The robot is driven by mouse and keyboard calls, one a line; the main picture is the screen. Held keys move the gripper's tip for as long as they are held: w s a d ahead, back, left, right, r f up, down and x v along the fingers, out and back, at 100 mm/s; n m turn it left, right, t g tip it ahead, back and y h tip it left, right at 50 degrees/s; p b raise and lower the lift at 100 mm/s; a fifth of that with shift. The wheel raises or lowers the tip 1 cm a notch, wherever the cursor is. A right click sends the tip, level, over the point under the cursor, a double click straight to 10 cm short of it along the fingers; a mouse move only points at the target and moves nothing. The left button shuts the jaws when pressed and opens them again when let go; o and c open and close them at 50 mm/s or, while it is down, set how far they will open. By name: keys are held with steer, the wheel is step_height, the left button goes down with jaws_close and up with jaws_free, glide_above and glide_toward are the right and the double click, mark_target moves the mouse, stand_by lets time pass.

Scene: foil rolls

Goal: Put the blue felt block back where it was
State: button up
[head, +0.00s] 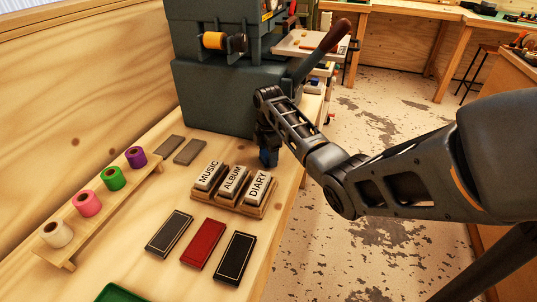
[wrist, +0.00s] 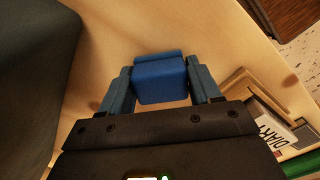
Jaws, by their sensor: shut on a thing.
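The blue felt block (wrist: 160,82) is between the two fingers of my gripper (wrist: 161,88), which is shut on it. In the head view, my gripper (head: 267,145) points down at the right side of the wooden bench, with the blue block (head: 268,158) low between its fingers. It is in front of the dark green machine and just behind the wooden rack (head: 235,203) of label stamps. I cannot tell whether the block touches the bench top.
The rack holds stamps marked MUSIC, ALBUM and DIARY (head: 258,186). Black and red cases (head: 203,243) lie in front of it. Two grey slabs (head: 189,151) and a stand of coloured foil rolls (head: 112,178) are to the left. The machine (head: 213,95) rises behind. The bench's right edge is close.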

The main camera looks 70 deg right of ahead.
steer(key=shift+f, duration=0.1)
steer(key=o, duration=1)
step_height(320, 180, up, 12)
steer(key=shift+r, duration=0.15)
